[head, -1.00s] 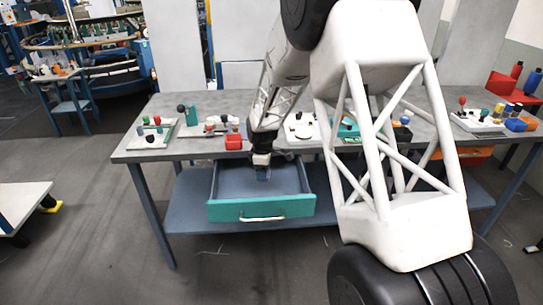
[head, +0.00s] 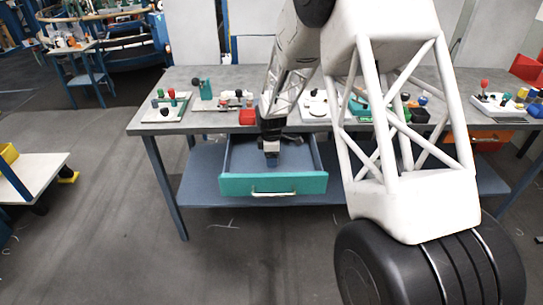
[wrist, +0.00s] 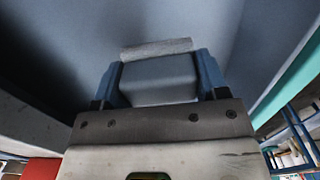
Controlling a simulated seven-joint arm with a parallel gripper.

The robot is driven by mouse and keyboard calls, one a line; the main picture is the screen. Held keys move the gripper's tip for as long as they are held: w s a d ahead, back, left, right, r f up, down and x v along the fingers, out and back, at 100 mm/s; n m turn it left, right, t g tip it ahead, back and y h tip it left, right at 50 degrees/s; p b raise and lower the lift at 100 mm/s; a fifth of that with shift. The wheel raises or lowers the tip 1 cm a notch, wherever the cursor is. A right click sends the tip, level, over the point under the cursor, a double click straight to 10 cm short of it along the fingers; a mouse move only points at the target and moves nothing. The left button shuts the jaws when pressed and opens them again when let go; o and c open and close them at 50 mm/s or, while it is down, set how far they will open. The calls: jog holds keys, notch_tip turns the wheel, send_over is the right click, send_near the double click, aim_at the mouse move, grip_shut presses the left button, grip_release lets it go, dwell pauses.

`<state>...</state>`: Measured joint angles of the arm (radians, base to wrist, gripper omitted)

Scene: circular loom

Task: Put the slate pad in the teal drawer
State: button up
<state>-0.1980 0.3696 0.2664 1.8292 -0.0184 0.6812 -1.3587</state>
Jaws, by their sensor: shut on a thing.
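The teal drawer (head: 273,184) hangs pulled out under the table, with a teal front, a pale handle and a blue-grey inside. My gripper (head: 271,158) points down into its open top, behind the front panel. In the wrist view my gripper (wrist: 157,80) has blue fingers shut on the two sides of the slate pad (wrist: 158,72), a grey block with a lighter strip along its far edge. The drawer's grey inside surrounds it there. Whether the pad touches the drawer floor I cannot tell. In the head view the pad is not clearly distinguishable from the fingertips.
A blue lower shelf (head: 205,180) runs beneath. An orange drawer (head: 478,139) is at the right. My own arm covers much of the centre right.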

aim_at(272, 170)
jog(key=shift+f, duration=1.75)
jog(key=shift+f, duration=0.5)
jog(key=o, duration=1.3)
jog(key=shift+r, duration=0.1)
jog(key=shift+r, duration=3.8)
